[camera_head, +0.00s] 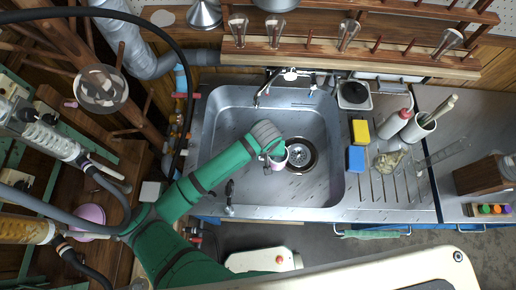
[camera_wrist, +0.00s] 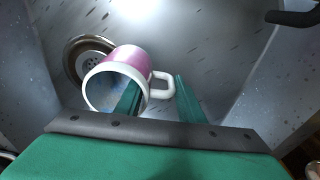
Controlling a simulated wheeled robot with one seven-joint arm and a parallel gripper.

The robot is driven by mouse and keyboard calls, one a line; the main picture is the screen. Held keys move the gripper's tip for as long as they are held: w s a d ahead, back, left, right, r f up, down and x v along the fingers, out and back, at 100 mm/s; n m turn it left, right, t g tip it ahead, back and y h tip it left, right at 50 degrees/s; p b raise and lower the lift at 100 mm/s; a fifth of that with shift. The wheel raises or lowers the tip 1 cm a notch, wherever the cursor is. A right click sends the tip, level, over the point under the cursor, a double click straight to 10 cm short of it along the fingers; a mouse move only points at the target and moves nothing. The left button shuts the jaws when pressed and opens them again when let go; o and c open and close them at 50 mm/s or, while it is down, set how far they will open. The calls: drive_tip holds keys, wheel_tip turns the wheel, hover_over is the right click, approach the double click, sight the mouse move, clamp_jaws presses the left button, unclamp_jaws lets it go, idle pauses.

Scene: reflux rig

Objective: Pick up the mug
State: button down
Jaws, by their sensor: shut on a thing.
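The mug (camera_wrist: 128,60) is pink outside with a white rim and a white handle. In the wrist view it lies tilted with its open mouth toward my gripper (camera_wrist: 157,84). One green finger reaches inside the mouth and the other is outside, beyond the handle, so the jaws are shut on the mug's wall on the handle side. In the head view the mug (camera_head: 278,163) shows partly at the end of my green arm, over the sink just left of the drain; my gripper (camera_head: 270,150) partly hides it. I cannot tell whether it touches the sink floor.
The steel sink (camera_head: 230,105) surrounds my gripper, with its drain (camera_head: 300,155) close by and a tap (camera_head: 289,75) at the back. On the right drainboard are a yellow sponge (camera_head: 361,131), a blue sponge (camera_head: 356,159) and a bottle (camera_head: 391,126). The sink's left part is empty.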

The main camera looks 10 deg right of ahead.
drive_tip(key=s+d+r, duration=0.3)
drive_tip(key=s+r, duration=0.2)
drive_tip(key=shift+s, duration=0.35)
idle(0.7)
idle(0.3)
